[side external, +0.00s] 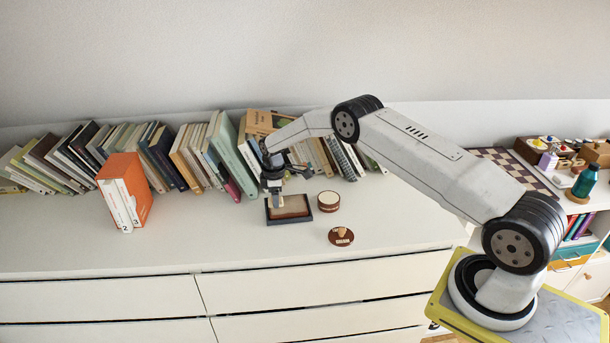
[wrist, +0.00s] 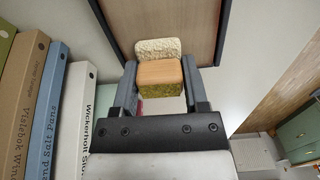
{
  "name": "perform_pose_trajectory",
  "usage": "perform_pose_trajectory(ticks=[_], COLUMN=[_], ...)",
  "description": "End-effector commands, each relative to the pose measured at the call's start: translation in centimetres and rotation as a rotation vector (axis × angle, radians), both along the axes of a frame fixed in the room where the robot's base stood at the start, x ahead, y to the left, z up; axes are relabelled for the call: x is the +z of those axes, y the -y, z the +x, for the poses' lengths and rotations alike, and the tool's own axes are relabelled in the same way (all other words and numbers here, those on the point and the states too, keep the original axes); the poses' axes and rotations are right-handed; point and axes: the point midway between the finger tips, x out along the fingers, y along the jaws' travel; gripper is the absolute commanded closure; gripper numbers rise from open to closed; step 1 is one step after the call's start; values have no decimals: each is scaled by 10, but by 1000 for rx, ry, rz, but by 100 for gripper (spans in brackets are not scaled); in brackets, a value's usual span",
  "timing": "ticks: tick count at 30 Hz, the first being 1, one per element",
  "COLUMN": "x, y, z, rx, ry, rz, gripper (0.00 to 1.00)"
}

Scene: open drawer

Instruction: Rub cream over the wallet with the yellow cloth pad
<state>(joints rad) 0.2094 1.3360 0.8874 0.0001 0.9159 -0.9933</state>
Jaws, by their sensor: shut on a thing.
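The brown wallet (side external: 292,206) lies in a shallow dark tray on the white cabinet top. My gripper (side external: 275,190) is over the left part of the tray, pointing down. In the wrist view, my gripper (wrist: 160,78) is shut on the yellow cloth pad, a wooden block (wrist: 160,71) with yellowish cloth around it. A pale, textured yellow part (wrist: 157,47) shows just beyond the wood. I cannot tell whether the pad touches the wallet. An open round tin (side external: 328,201) with a pale top stands right of the tray.
A brown round lid (side external: 341,237) with a tan piece on it lies in front of the tin. A row of leaning books (side external: 225,150) stands close behind the tray.

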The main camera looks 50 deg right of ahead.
Motion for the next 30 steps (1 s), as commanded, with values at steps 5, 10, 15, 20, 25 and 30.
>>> perform_pose_trajectory(ticks=[5, 10, 15, 20, 25, 30], x=[-1, 10, 30, 44, 60, 74], y=[-12, -16, -16, -15, -15, -15], z=[10, 15, 14, 14, 14, 14], rx=[1, 0, 0, 0, 0, 0], ry=[0, 3, 0, 1, 1, 1], rz=[0, 0, 0, 0, 0, 0], gripper=[90, 90, 90, 90, 90, 90])
